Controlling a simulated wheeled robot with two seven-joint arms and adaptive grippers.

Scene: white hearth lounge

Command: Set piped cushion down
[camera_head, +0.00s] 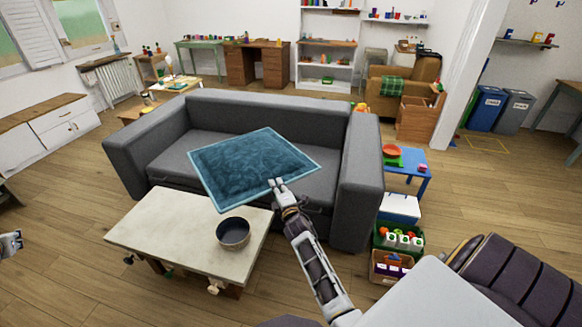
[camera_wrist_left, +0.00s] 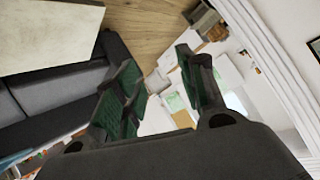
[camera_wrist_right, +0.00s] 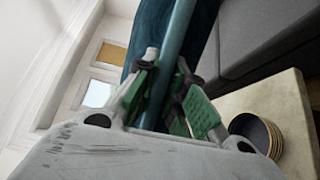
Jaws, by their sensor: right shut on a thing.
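The piped cushion (camera_head: 250,165) is a flat teal square with a lighter edge. In the head view it shows in front of the grey sofa (camera_head: 358,165), over its seat. My right gripper (camera_head: 278,185) is shut on the cushion's near edge. In the right wrist view the teal edge (camera_wrist_right: 178,40) runs between the fingers. Whether the cushion touches the sofa seat cannot be told. My left gripper (camera_head: 12,242) is at the far left edge of the head view, away from the cushion. In the left wrist view its fingers (camera_wrist_left: 160,85) are apart with nothing between them.
A pale low table (camera_head: 140,232) stands before the sofa, with a dark bowl (camera_head: 233,233) near its right side, close to my right arm. A blue table (camera_head: 412,165) and crates (camera_head: 398,240) stand right of the sofa. Wooden floor is clear at left.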

